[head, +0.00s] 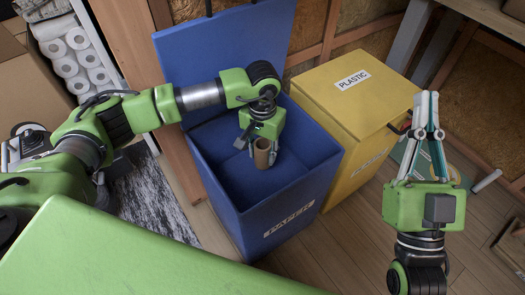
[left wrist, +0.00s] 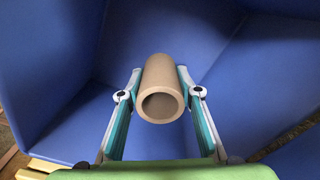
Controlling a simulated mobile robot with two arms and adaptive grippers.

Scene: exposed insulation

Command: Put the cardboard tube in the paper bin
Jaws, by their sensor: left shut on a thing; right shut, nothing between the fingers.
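The cardboard tube (head: 262,151) is a short brown hollow roll. My left gripper (head: 259,149) is shut on it, inside the opening of the blue paper bin (head: 280,232). In the left wrist view the tube (left wrist: 161,90) sits between the two fingers of my left gripper (left wrist: 161,87), its open end toward the camera, with the blue bin walls (left wrist: 240,75) around it. The bin's lid stands open at the back. My right gripper (head: 430,98) is shut and empty, raised at the right, apart from the bins.
A yellow plastic bin (head: 352,103) with its lid closed stands right beside the blue bin. White rolls (head: 76,60) fill a rack at the upper left. A grey patterned rug (head: 160,205) lies left of the blue bin. Wood floor (head: 330,255) is clear in front.

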